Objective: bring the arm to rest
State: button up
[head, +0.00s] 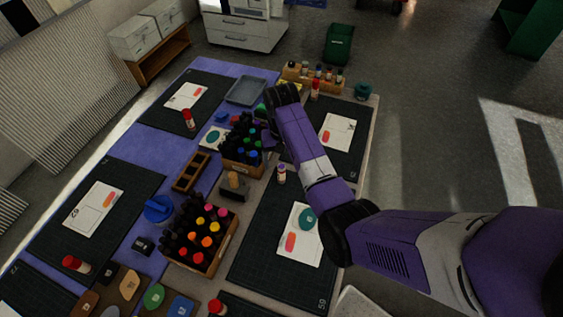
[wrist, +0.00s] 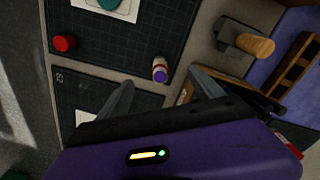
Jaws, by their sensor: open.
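My gripper is at the far end of my purple arm, over the middle of the table near a wooden crate of dark bottles (head: 242,165); in the head view its fingers are mostly hidden by the arm. In the wrist view my gripper (wrist: 165,92) shows two grey fingers spread apart with nothing between them. A small white bottle with a purple cap (wrist: 160,70) stands beyond the fingertips on a dark mat. It also shows in the head view (head: 281,173), left of my forearm.
A crate of bottles with red, orange and yellow caps (head: 202,233) stands nearer on the table. A red-capped bottle (head: 315,89) stands right of my gripper. A grey tray (head: 246,90) lies behind. Dark mats with cards line both sides. Open floor (head: 430,130) lies to the right.

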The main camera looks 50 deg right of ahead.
jog(key=shift+r, duration=0.2)
dwell(0.5)
jog(key=w+d+r+n+t+h, duration=0.1)
jog(key=w+d+r+t+h, duration=0.25)
jog(key=w+t, duration=0.4)
jog(key=s+a+r+n+t+b, duration=0.25)
jog(key=s+a+r+t, duration=0.25)
jog(key=s+a, duration=0.6)
jog(key=s+a+r+n+t+b, duration=0.25)
jog(key=s+a+r+t, duration=0.2)
jog(key=s+a, duration=0.65)
jog(key=s+a+n+g+y+b, duration=0.2)
jog(key=s+a+y, duration=0.1)
jog(key=s, duration=1.4)
jog(key=shift+a+f, duration=0.35)
jog(key=shift+a, duration=0.1)
jog(key=shift+y, duration=0.25)
